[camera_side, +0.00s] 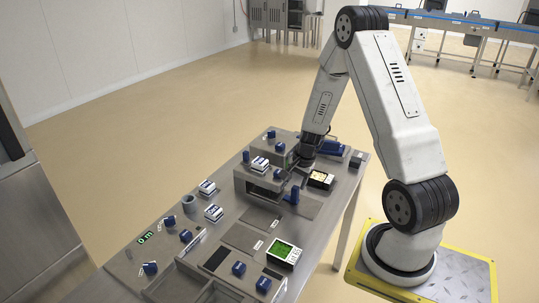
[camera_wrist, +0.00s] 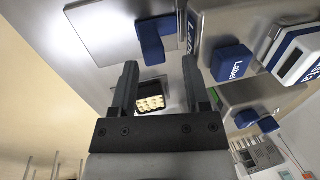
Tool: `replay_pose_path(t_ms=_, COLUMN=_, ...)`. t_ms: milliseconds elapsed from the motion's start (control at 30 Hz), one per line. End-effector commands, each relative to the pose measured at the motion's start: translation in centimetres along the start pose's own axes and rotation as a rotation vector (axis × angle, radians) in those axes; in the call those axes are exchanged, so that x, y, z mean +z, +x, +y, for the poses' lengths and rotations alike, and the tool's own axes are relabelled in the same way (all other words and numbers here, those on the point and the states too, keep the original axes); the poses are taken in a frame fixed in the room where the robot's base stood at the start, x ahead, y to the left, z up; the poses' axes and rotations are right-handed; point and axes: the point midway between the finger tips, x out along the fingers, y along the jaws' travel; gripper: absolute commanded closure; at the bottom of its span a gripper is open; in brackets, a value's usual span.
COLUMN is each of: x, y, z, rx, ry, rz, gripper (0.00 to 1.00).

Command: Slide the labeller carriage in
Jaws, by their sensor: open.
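In the wrist view, my gripper (camera_wrist: 160,62) is open, with two dark fingers apart and nothing held between them. A flat grey plate (camera_wrist: 105,32) with a blue upright block (camera_wrist: 150,42) lies ahead of the fingertips; it looks like the labeller carriage. A partly cut-off label beside it begins "Labe" (camera_wrist: 191,32). A blue block marked "Label" (camera_wrist: 231,62) is right of the fingers. In the side view, my gripper (camera_side: 300,160) is low at the far part of the bench, beside a blue part (camera_side: 331,148). The arm partly hides this area.
A black tray of pale food pieces (camera_wrist: 150,97) shows between the fingers; a similar tray (camera_side: 320,180) is on the bench. A grey housing (camera_side: 258,186), several blue blocks and a green-filled tray (camera_side: 284,253) stand nearer the camera.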

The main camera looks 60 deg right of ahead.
Motion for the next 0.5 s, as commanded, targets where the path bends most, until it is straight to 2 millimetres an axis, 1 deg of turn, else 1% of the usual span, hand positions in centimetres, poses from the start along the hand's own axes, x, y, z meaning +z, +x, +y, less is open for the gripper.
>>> replay_pose_path(t_ms=33, x=-0.1, y=-0.5, z=-0.2, rx=-0.003, ry=-0.001, rz=0.004, gripper=0.35)
replay_pose_path(t_ms=300, x=-0.1, y=-2.2, z=-0.5, rx=-0.003, ry=-0.001, rz=0.003, gripper=0.35)
replay_pose_path(t_ms=500, x=0.0, y=-2.5, z=-0.5, rx=0.0, ry=0.0, rz=0.001, gripper=0.35)
